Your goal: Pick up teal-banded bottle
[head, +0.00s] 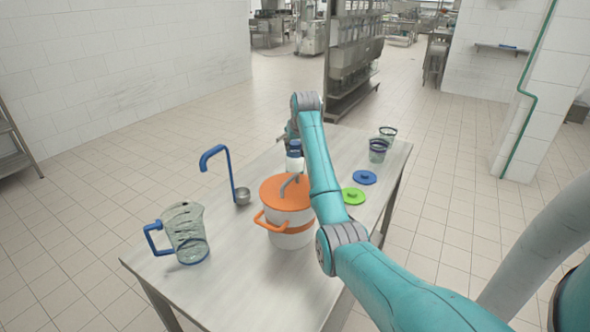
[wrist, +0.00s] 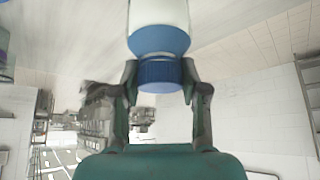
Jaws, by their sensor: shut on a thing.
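A white bottle with a blue cap and blue shoulder (wrist: 160,40) is between the fingers of my gripper (wrist: 160,80) in the wrist view. The fingers are shut on it at the cap. The top of that view cuts off the rest of the bottle, and I see no teal band. In the head view the bottle (head: 294,162) shows white below blue, just beyond the orange pot lid. My gripper is mostly hidden there behind my arm. I cannot tell whether the bottle's base touches the table.
The orange-lidded white pot (head: 290,230) stands close to my arm on the metal table (head: 225,285). A blue-handled jug (head: 187,235) and a ladle (head: 241,192) are to its left. Green (head: 353,197) and blue (head: 365,177) lids and two cups (head: 378,152) are at the right.

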